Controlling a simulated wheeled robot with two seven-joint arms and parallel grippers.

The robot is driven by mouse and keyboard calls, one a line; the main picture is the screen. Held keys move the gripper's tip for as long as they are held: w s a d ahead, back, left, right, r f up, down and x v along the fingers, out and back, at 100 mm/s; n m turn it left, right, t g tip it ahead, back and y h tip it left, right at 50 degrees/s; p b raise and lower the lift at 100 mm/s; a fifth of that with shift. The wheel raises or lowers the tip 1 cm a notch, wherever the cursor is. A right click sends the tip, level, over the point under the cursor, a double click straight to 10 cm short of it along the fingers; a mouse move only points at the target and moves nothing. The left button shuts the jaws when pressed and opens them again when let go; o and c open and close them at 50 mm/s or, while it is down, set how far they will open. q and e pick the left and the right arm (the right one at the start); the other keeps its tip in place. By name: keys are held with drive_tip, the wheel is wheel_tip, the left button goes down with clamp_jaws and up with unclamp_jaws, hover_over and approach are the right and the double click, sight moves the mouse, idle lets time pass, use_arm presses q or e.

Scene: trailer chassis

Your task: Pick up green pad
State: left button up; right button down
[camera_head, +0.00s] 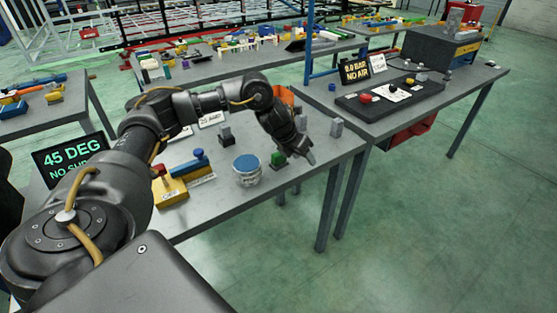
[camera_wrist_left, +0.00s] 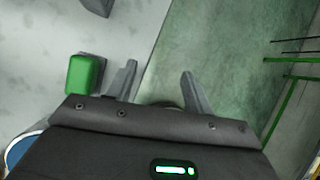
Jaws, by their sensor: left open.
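A small green pad (camera_head: 277,159) sits on the grey workbench (camera_head: 318,170) near its right end, just right of a white bucket. In the left wrist view the green pad (camera_wrist_left: 85,74) is on the tabletop, to the left of my gripper's fingers and apart from them. My left gripper (camera_head: 305,157) is low over the table edge, right of the pad in the head view. In the left wrist view its two fingers (camera_wrist_left: 156,88) are spread with nothing between them, one over the table edge and one over the floor. My right gripper does not show.
A white bucket with a blue top (camera_head: 247,170) stands close left of the pad. A yellow and blue fixture (camera_head: 178,180) is at left. The bench's right edge drops to open green floor (camera_head: 420,220).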

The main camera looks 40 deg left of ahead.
use_arm(q)
drive_tip(key=m+g+y, duration=0.1)
drive_tip(key=m+y, duration=0.1)
approach(274, 155)
drive_tip(key=w+f, duration=0.2)
drive_tip(key=w+f+p, duration=0.1)
drive_tip(key=f, duration=0.1)
drive_tip(key=shift+w+d+f, duration=0.15)
drive_tip(key=shift+w+f, duration=0.2)
drive_tip(key=shift+w, duration=0.05)
drive_tip(key=shift+d+f, duration=0.1)
drive_tip(key=shift+f, duration=0.05)
drive_tip(key=p+x, duration=0.1)
drive_tip(key=x, duration=0.4)
drive_tip(key=shift+d+p, duration=0.15)
drive_tip(key=shift+p, duration=0.25)
clamp_jaws()
